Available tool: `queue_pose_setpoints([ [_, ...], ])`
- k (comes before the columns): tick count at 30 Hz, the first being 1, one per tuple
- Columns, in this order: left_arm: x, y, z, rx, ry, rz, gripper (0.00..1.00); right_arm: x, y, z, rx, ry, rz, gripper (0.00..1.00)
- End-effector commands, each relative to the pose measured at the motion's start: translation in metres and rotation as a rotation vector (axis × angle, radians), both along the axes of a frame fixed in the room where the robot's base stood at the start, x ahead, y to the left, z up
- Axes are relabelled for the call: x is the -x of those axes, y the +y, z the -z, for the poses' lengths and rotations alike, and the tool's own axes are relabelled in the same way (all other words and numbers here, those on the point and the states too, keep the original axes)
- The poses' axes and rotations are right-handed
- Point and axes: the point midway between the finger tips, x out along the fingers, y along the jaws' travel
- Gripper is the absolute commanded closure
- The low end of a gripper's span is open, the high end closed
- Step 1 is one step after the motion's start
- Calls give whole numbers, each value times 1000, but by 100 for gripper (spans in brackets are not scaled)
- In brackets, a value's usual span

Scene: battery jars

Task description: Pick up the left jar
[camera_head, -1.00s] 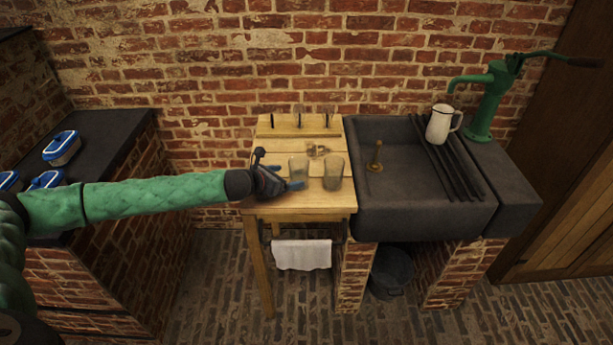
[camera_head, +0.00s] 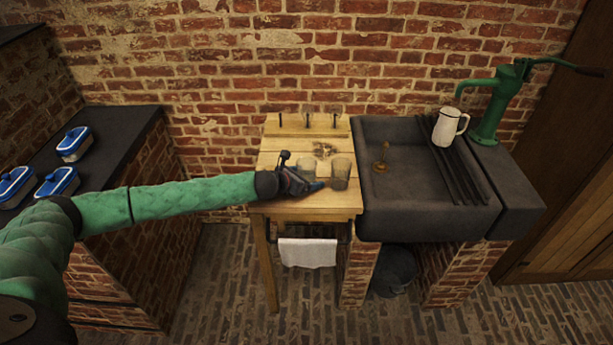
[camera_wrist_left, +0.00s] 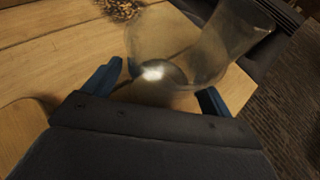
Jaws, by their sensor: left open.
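Two clear glass jars stand upright on the wooden table. The left jar (camera_head: 306,166) is close beside the right jar (camera_head: 340,174). My left gripper (camera_head: 309,184) is open at the left jar's near left side. In the left wrist view the left jar (camera_wrist_left: 158,42) sits in front of and partly between the blue fingertips (camera_wrist_left: 160,86), and the right jar (camera_wrist_left: 232,42) overlaps it behind. I cannot tell whether the fingers touch the glass. The left jar's lower part is partly hidden by the gripper in the head view. My right gripper is out of view.
The wooden table (camera_head: 285,209) has pegs along its back. A dark stone sink (camera_head: 420,215) adjoins it on the right, with a white jug (camera_head: 446,128) and green pump (camera_head: 493,105). Blue-lidded containers (camera_head: 75,143) stand on the left counter. A brick wall stands behind.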

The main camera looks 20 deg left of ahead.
Motion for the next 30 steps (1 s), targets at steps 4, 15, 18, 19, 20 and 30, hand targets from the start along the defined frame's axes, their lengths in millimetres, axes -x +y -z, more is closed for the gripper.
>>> queue_pose_setpoints([
  [4,0,0,0,0,0,0,27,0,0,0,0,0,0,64],
  [15,0,0,-1,0,-1,0,71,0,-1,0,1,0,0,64],
  [18,0,0,-1,0,-1,0,71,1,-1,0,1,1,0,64],
  [19,0,0,-1,0,-1,0,71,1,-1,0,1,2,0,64],
  [20,0,0,-1,0,-1,0,71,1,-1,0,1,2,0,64],
  [30,0,-1,-12,1,-2,2,71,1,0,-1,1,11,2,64],
])
